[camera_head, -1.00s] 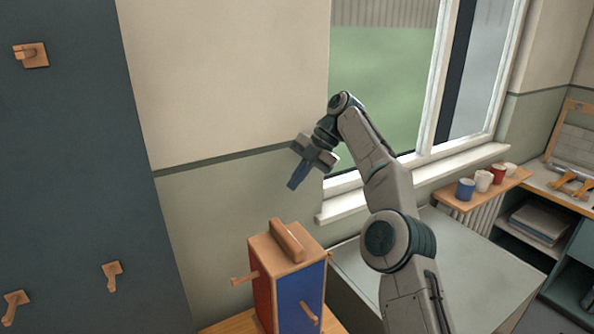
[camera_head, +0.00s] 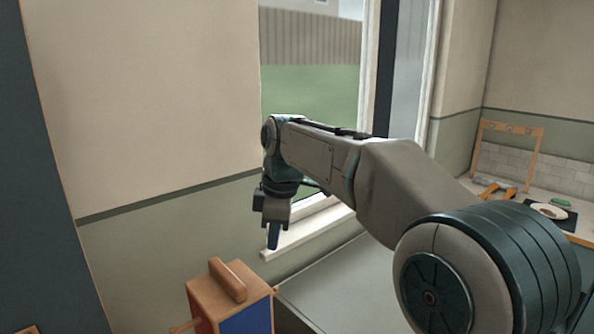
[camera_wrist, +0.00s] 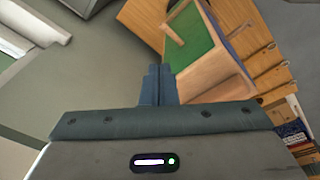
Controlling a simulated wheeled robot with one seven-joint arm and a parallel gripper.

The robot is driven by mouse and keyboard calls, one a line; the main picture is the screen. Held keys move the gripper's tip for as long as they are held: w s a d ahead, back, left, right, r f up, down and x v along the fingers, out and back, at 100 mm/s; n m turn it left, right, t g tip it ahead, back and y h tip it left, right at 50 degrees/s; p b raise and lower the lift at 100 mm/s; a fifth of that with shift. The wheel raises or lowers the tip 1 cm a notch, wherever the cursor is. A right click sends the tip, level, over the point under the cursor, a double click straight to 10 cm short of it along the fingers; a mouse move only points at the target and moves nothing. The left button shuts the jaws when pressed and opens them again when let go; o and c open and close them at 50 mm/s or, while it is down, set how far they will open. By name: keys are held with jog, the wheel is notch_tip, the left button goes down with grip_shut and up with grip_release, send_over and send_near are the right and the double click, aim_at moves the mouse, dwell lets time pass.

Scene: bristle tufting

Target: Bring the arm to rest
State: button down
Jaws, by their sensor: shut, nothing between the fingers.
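My gripper (camera_head: 273,238) is shut and empty, with its blue fingers pointing down in front of the window sill. It hangs above and a little right of the wooden block with red and blue sides (camera_head: 232,300). In the wrist view my gripper's blue fingers (camera_wrist: 158,82) are together with nothing between them. My arm is bent, with the elbow large at the lower right of the head view and the forearm reaching left.
The block has a wooden handle on top and a peg at its left. A grey surface (camera_head: 345,287) lies below my arm. The window sill (camera_head: 310,228) runs behind my gripper. A counter with a plate (camera_head: 550,211) stands at the right. A wooden unit (camera_wrist: 205,45) with a green panel shows in the wrist view.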

jog(key=s+d+f+m+t+b, duration=0.1)
jog(key=s+d+f+m, duration=0.6)
jog(key=s+d+m, duration=0.2)
jog(key=s+d+f+m+t+h+b, duration=0.1)
jog(key=s+d+f+m+t, duration=0.1)
jog(key=s+d+f+m, duration=0.5)
jog(key=s+d+m, duration=0.1)
jog(key=s+d, duration=0.2)
jog(key=s, duration=0.2)
jog(key=shift+s+d+f+m+h, duration=0.15)
jog(key=shift+s+d+m+h, duration=0.15)
jog(key=shift+s+m, duration=0.1)
